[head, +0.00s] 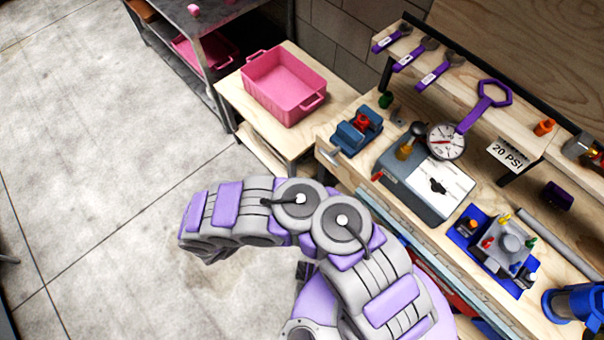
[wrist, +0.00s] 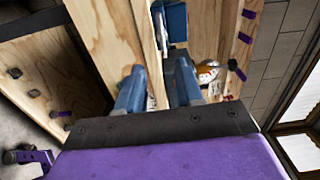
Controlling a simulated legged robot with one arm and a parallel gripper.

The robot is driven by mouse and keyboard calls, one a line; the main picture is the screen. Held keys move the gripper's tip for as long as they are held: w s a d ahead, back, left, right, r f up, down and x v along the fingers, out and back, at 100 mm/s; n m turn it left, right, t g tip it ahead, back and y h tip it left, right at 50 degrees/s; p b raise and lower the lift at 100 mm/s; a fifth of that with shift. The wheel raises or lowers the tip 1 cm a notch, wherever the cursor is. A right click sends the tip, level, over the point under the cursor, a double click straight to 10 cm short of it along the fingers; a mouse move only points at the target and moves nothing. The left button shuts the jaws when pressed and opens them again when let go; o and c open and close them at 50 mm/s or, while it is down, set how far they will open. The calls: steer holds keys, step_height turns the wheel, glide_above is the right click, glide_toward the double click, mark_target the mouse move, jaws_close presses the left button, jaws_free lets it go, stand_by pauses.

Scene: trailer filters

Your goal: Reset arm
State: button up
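My purple and grey arm (head: 280,220) is bent above the floor in front of the workbench in the head view. My gripper is not clearly visible there. In the wrist view my gripper (wrist: 158,68) shows two blue fingers set apart with a gap between them. I see nothing held in the gap. A blue object (wrist: 173,22) lies beyond the fingertips, apparently on the wooden bench; I cannot tell which one it is.
The workbench at right carries a blue vise (head: 357,130), a grey box with a gauge (head: 445,141) and a blue tray (head: 463,238) with parts. A pink bin (head: 284,86) sits on a lower wooden table. A metal shelf (head: 215,50) stands behind. The concrete floor at left is clear.

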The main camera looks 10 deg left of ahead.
steer(key=shift+v, duration=0.8)
steer(key=w+d+r+m+g+h, duration=0.3)
steer(key=w+d+r+m+g, duration=0.15)
steer(key=d+r+m, duration=0.5)
steer(key=w+d+r+m+g+h, duration=0.35)
steer(key=d+r+m+g, duration=0.35)
steer(key=r, duration=0.4)
steer(key=s+d+r+m+g+y, duration=0.85)
steer(key=s+d+r+m, duration=0.55)
steer(key=m, duration=0.5)
steer(key=s+a+r+m+t+y, duration=0.1)
steer(key=s+a+m+t+y, duration=0.3)
steer(key=s+m+y, duration=0.5)
steer(key=s+a+m, duration=0.1)
steer(key=s+m, duration=0.1)
steer(key=s, duration=0.1)
steer(key=shift+s+r, duration=0.15)
steer(key=shift+r, duration=0.15)
